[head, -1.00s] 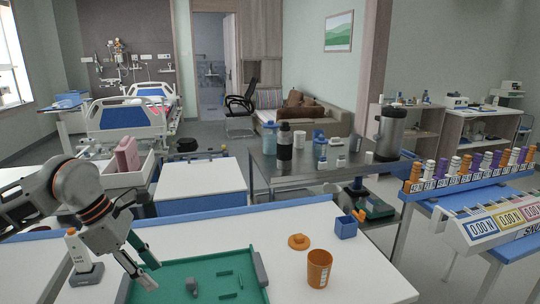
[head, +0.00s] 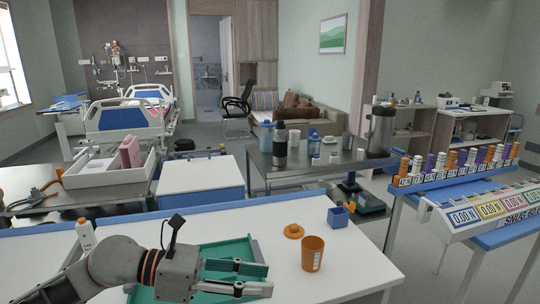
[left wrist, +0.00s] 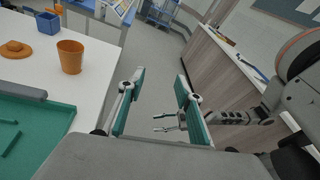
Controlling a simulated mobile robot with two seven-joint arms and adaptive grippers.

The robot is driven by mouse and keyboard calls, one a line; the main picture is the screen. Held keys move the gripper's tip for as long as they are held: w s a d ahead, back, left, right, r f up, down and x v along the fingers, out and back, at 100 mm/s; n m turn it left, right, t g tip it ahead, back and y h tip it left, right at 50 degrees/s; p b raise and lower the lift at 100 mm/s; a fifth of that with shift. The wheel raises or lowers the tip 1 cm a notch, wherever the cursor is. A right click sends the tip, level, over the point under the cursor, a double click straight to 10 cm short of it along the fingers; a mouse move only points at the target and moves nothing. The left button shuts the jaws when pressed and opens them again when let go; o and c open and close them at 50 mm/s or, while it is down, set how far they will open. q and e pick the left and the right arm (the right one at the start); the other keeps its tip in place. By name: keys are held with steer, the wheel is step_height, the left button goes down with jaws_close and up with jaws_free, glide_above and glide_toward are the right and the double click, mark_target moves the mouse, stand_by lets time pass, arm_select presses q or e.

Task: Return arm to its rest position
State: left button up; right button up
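My left arm comes in from the lower left in the head view. Its left gripper (head: 268,279) lies level over the front of the green tray (head: 190,262), pointing right, with its two fingers apart and nothing between them. In the left wrist view the left gripper (left wrist: 160,75) also shows open and empty, with floor behind it. A second gripper, my right one (left wrist: 157,122), shows small in the left wrist view beyond the left fingers. Its fingers look apart and empty. It is not in the head view.
An orange cup (head: 313,254), orange lid (head: 294,231) and blue box (head: 338,217) stand on the white table (head: 350,270), right of the tray. A white bottle (head: 86,235) stands behind my left arm. The table's right part is mostly clear.

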arm_select(q)
step_height(320, 180, up, 8)
steer(key=w+n+t+h, duration=0.1)
steer(key=n+t+h, duration=0.3)
steer(key=n+t, duration=0.35)
steer(key=w+a+f+n+t+y, duration=0.25)
steer(key=a+n+t+y, duration=0.35)
steer(key=n, duration=0.4)
steer(key=w+a+f+n+t+y, duration=0.1)
steer(key=w+a+n+t+y, duration=0.2)
steer(key=a+n+t+y, duration=0.5)
steer(key=s+a+f+n+g+y, duration=0.5)
steer(key=a+f+n, duration=0.3)
steer(key=f, duration=0.4)
steer(key=s+a+f+n+g+y, duration=0.4)
steer(key=s+a+f+n+g, duration=0.25)
steer(key=f, duration=0.55)
steer(key=s+a+f+n+g, duration=0.3)
steer(key=s+a+f+g, duration=0.2)
steer(key=s+f, duration=0.45)
steer(key=d+f+n+t+h, duration=0.2)
steer(key=d+f+t+h, duration=0.2)
steer(key=d+f, duration=0.8)
steer(key=d+h, duration=0.2)
steer(key=d, duration=0.2)
steer(key=shift+n, duration=0.4)
arm_select(e)
steer(key=shift+s+f, duration=0.15)
